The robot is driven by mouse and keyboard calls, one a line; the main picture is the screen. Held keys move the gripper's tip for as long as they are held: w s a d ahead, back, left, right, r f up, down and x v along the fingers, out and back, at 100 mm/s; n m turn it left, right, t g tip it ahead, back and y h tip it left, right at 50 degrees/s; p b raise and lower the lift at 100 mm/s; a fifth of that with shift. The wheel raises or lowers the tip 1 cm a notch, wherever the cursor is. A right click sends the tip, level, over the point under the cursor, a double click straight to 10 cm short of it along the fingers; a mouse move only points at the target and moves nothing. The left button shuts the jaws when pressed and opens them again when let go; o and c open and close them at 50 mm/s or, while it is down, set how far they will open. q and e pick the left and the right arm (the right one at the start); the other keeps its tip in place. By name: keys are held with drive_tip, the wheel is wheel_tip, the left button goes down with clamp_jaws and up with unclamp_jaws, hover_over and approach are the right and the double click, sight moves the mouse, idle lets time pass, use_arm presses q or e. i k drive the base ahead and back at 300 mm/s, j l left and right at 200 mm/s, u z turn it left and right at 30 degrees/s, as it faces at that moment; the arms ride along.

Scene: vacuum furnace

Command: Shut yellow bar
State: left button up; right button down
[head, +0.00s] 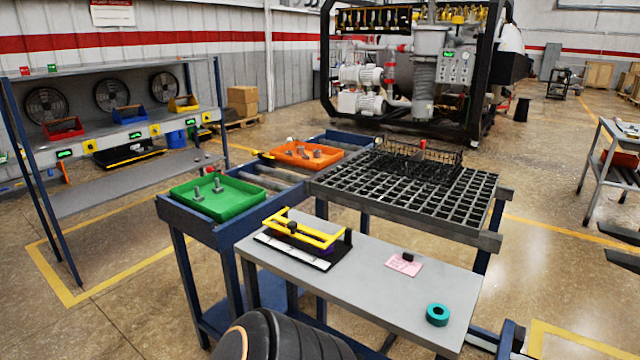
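The yellow bar (318,236) is part of a small fixture on the grey table, left of the table's middle. It is a yellow frame lying over a flat black and white base (290,254). A dark rounded part at the bottom edge appears to be one of my arm links.
The grey table (400,300) also holds a pink card (403,265) with a small black object and a teal ring (437,314). Behind are a green tray (218,197), an orange tray (304,154) and a black grid rack (400,185).

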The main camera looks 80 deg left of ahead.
sight(291, 225)
drive_tip(key=u, duration=1.5)
